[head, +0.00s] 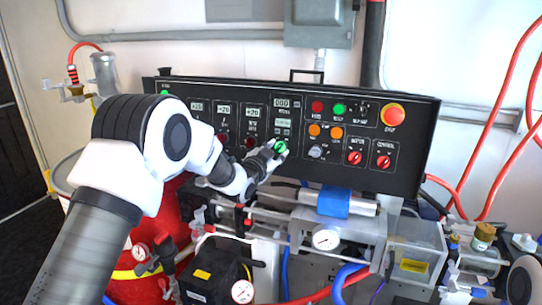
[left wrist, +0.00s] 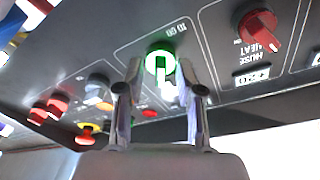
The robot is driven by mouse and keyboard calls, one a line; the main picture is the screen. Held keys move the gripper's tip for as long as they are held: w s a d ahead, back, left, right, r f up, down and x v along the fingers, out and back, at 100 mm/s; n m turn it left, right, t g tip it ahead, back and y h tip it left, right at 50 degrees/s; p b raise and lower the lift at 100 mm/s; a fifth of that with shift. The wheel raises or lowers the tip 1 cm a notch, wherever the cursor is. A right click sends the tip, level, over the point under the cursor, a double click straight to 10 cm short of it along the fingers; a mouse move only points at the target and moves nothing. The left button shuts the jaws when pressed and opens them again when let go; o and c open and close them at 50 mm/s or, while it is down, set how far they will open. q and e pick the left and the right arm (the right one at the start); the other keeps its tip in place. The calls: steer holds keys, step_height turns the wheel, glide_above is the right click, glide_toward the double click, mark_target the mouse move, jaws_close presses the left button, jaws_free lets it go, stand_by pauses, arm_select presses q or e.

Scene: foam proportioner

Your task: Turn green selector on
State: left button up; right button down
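The green selector (head: 280,147) is a lit green round knob low in the middle of the black control panel (head: 405,185). My left gripper (head: 268,158) is at the selector in the head view. In the left wrist view the left gripper's fingers (left wrist: 160,85) are apart, one on each side of the knob. I cannot tell whether they touch it. What may be my right gripper (head: 462,284) shows small at the lower right; its fingers are unclear.
Red selectors (head: 354,158) and a red stop button (head: 393,115) are to the right on the panel. Another red selector (left wrist: 259,31) is close by in the wrist view. Pipes, a gauge (head: 326,238) and hoses crowd the space below the panel.

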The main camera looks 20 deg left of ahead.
arm_select(q)
steer(key=s+a, duration=0.1)
steer(key=s, duration=1)
steer(key=shift+s+a, duration=0.25)
steer(key=shift+a, duration=0.1)
